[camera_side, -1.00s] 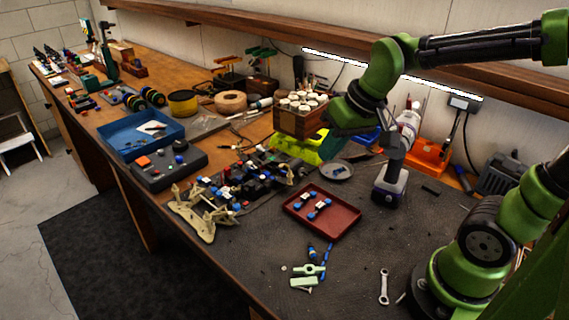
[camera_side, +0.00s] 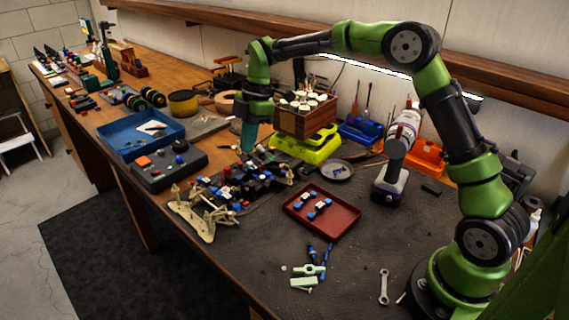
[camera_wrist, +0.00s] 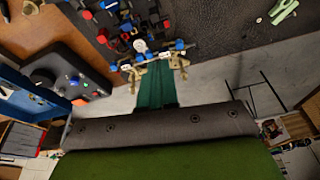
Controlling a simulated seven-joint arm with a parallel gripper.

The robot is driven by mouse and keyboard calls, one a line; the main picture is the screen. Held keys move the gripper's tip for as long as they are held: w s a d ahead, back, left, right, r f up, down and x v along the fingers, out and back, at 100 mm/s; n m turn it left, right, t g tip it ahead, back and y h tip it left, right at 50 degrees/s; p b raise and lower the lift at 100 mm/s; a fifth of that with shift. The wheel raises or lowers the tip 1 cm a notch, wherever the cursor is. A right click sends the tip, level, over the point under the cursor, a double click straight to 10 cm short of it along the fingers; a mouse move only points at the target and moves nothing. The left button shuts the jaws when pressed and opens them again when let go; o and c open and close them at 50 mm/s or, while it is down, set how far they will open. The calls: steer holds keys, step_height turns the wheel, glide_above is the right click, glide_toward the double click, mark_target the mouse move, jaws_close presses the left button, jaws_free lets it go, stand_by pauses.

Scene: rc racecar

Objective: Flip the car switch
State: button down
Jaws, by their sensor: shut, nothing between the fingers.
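The RC car chassis (camera_side: 262,179) lies on the dark mat near the bench's front edge, dark with blue, red and white parts. It also shows at the top of the wrist view (camera_wrist: 125,17). Its beige front frame (camera_side: 197,218) sticks out at the near left end. My gripper (camera_side: 246,150) points down over the far left part of the chassis, its teal fingers shut and empty. In the wrist view the shut gripper (camera_wrist: 156,80) lies just below the beige frame in the picture. I cannot make out the switch, nor tell whether the fingertips touch the car.
A grey control box (camera_side: 165,168) and a blue tray (camera_side: 140,135) stand left of the car. A red tray (camera_side: 350,222) lies to its right. Behind it is a wooden crate of white-capped bottles (camera_side: 305,121) on a yellow-green base (camera_side: 305,147). A drill (camera_side: 398,160) stands further right.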

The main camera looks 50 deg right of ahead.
steer(key=shift+s+r+n, duration=0.15)
steer(key=shift+n, duration=0.75)
glide_toward(242, 201)
steer(key=x, duration=0.5)
steer(key=shift+a, duration=0.2)
steer(key=shift+f, duration=0.7)
steer(key=shift+f, duration=0.1)
